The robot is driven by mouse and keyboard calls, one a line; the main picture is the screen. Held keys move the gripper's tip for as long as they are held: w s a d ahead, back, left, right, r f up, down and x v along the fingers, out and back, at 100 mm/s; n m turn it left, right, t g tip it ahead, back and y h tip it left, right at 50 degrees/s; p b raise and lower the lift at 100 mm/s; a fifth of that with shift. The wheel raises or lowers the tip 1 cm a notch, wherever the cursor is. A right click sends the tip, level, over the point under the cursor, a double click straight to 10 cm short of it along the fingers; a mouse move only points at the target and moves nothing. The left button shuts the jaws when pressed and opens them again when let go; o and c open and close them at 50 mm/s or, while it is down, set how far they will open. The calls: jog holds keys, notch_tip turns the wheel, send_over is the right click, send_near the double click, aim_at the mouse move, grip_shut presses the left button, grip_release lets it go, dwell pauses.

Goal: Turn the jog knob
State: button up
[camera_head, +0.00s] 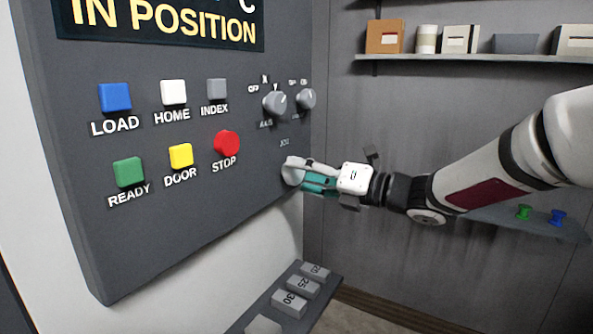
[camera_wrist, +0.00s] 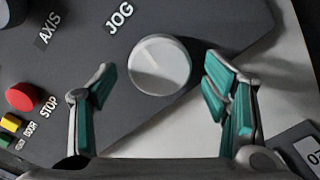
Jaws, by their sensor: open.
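The jog knob (camera_wrist: 160,65) is a round light-grey knob on the dark control panel, under the label JOG in the wrist view. In the head view the knob (camera_head: 291,171) sits at the panel's lower right, partly hidden by my gripper (camera_head: 310,176). In the wrist view my gripper (camera_wrist: 157,88) is open, with one teal-padded finger on each side of the knob's near part. There are gaps between the fingers and the knob, and I see no contact.
A red STOP button (camera_head: 227,144) and two smaller knobs, one the left selector (camera_head: 274,103), are on the panel nearby. Below is a ledge with numbered grey blocks (camera_head: 290,303). A shelf (camera_head: 480,59) with boxes hangs on the back wall.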

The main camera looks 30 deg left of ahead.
jog(key=shift+w+a, duration=0.1)
jog(key=shift+a, duration=0.9)
jog(key=c, duration=1.2)
jog(key=shift+o, duration=0.2)
jog(key=shift+m, duration=0.4)
